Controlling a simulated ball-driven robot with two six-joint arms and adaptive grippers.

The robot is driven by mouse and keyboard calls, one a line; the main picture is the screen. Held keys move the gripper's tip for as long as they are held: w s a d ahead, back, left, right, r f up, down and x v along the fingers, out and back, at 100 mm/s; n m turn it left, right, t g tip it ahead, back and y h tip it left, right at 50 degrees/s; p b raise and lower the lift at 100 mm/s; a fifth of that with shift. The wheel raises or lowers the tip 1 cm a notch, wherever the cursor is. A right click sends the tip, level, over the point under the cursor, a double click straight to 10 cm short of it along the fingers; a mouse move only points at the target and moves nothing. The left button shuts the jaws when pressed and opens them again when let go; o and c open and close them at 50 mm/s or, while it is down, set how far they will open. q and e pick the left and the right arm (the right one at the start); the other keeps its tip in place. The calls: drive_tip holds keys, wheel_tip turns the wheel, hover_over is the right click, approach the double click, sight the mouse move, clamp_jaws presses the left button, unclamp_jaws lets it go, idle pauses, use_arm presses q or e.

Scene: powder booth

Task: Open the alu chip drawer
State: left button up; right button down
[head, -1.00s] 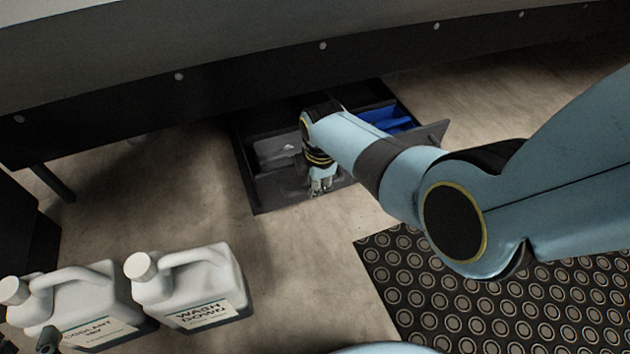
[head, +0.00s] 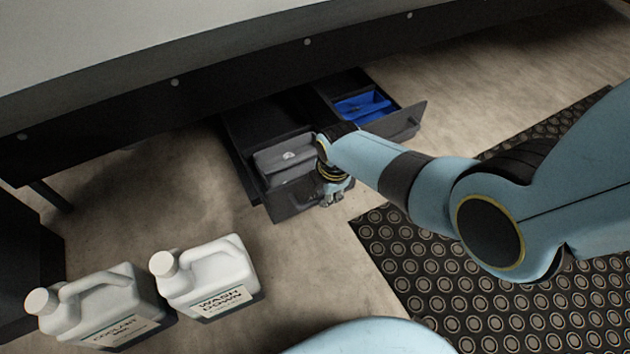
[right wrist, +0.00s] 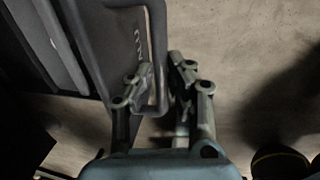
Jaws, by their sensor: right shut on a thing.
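Two dark drawers stand open under the machine. The left drawer (head: 289,209) holds a grey bin (head: 284,158) and is pulled out toward me, with dark space behind the bin. My right gripper (head: 331,201) is at its front panel. In the right wrist view my right gripper (right wrist: 158,82) is shut on the drawer's bar handle (right wrist: 156,45), one finger on each side. Lettering on the panel beside it is too partial to read, so I cannot confirm the drawer's name. My left gripper is out of view.
The right drawer (head: 410,122) is open with a blue bin (head: 362,106) in it. Two white jugs, coolant (head: 105,300) and wash down (head: 212,275), stand at the lower left. A studded black mat (head: 400,262) lies at right. Bare floor lies in front of the left drawer.

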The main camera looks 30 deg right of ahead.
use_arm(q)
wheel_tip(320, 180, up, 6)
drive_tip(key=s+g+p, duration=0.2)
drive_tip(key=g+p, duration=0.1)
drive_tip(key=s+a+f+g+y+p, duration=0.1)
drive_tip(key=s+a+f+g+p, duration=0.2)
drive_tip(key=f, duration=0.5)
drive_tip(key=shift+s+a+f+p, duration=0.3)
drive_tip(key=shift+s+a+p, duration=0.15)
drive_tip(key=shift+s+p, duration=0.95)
use_arm(e)
drive_tip(key=s, duration=2.1)
drive_tip(key=shift+s+d, duration=0.25)
drive_tip(key=shift+d, duration=0.1)
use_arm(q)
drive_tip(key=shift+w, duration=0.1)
use_arm(e)
drive_tip(key=c, duration=1.3)
unclamp_jaws()
drive_tip(key=r, duration=0.4)
drive_tip(key=s+r, duration=0.1)
drive_tip(key=r, duration=0.3)
drive_tip(key=s+r, duration=0.1)
drive_tip(key=r, duration=0.2)
drive_tip(key=shift+s+r, duration=0.1)
drive_tip(key=shift+r, duration=0.3)
